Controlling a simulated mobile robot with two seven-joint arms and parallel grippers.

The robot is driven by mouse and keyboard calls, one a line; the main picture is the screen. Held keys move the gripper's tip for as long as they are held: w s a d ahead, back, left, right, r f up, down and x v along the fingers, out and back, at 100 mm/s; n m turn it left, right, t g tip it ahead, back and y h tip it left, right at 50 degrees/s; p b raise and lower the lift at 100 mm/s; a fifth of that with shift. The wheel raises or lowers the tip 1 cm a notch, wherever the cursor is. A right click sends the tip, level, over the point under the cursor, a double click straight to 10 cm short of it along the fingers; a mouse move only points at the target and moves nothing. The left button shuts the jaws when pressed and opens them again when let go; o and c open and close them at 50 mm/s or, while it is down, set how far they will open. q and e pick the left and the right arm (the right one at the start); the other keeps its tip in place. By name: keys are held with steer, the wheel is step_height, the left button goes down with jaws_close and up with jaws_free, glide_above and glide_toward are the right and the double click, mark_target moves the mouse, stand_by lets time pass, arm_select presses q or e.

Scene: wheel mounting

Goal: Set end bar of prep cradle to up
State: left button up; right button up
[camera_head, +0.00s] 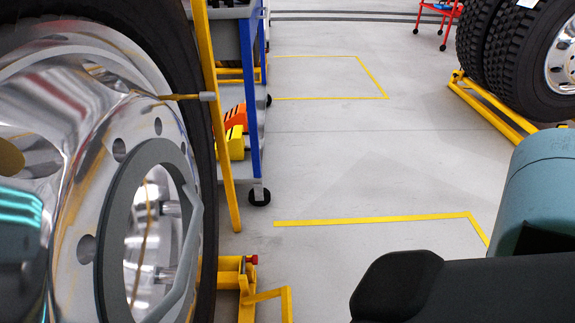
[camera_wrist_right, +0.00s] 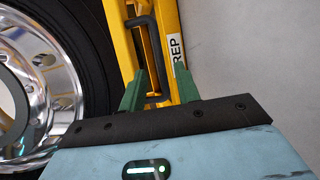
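In the right wrist view, the yellow frame of the prep cradle (camera_wrist_right: 170,30) stands upright in the picture, with a label ending in "REP". A dark grey bent handle (camera_wrist_right: 154,55) runs along it. My right gripper (camera_wrist_right: 159,72) has its green fingers apart, one on each side of the handle's long leg; I cannot tell whether they touch it. In the head view, yellow cradle parts with a red knob (camera_head: 252,260) show low beside the large chrome wheel (camera_head: 75,130). The right gripper is hidden there behind my arm or out of frame.
A yellow slanted bar (camera_head: 217,140) stands beside the wheel. A blue cart (camera_head: 250,90) with orange and yellow items stands behind it. Another wheel set (camera_head: 515,50) rests on a yellow cradle (camera_head: 490,105) at right. The marked floor between is clear.

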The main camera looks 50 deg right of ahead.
steer(key=b+x, duration=0.2)
steer(key=x, duration=0.4)
steer(key=shift+w+f, duration=0.1)
steer(key=shift+w+a+f, duration=0.15)
steer(key=shift+w+a, duration=0.1)
steer(key=shift+w, duration=0.45)
jaws_close()
